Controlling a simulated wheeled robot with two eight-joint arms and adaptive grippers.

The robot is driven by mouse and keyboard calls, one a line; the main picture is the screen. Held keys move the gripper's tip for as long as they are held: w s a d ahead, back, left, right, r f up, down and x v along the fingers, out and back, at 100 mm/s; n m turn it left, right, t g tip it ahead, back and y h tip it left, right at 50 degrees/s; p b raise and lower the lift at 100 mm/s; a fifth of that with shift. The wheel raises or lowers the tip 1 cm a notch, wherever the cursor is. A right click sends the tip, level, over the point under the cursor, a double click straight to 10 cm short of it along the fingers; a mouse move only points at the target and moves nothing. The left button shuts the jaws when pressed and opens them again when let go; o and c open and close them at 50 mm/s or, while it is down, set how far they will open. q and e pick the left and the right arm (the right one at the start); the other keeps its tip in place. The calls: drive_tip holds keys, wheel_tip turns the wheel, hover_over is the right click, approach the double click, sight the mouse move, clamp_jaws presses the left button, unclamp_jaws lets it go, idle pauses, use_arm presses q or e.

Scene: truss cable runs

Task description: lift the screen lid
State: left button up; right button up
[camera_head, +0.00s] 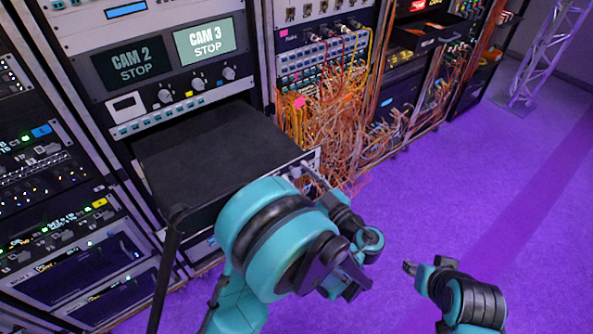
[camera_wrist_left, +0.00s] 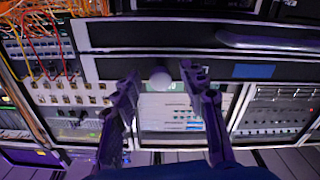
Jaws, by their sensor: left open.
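The screen lid (camera_head: 220,148) is a flat black panel on a unit pulled out of the rack, below the CAM 2 and CAM 3 displays. It lies down flat. My left gripper (camera_head: 322,184) is at the unit's front right corner, partly hidden by my own arm. In the left wrist view, its two dark fingers (camera_wrist_left: 159,75) are spread apart. A pale round knob (camera_wrist_left: 160,79) shows between them, and I cannot tell whether they touch it. My right gripper (camera_head: 424,266) hangs over the purple floor, away from the lid; its jaw opening is unclear.
The CAM 3 display (camera_head: 204,40) and a row of knobs sit above the lid. Tangled orange cables (camera_head: 325,125) hang from the rack just right of the unit. A truss leg (camera_head: 540,55) stands at the far right. The purple floor (camera_head: 500,200) is clear.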

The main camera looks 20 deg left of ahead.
use_arm(q)
drive_tip(key=shift+s, duration=0.1)
clamp_jaws()
drive_tip(key=shift+r, duration=0.1)
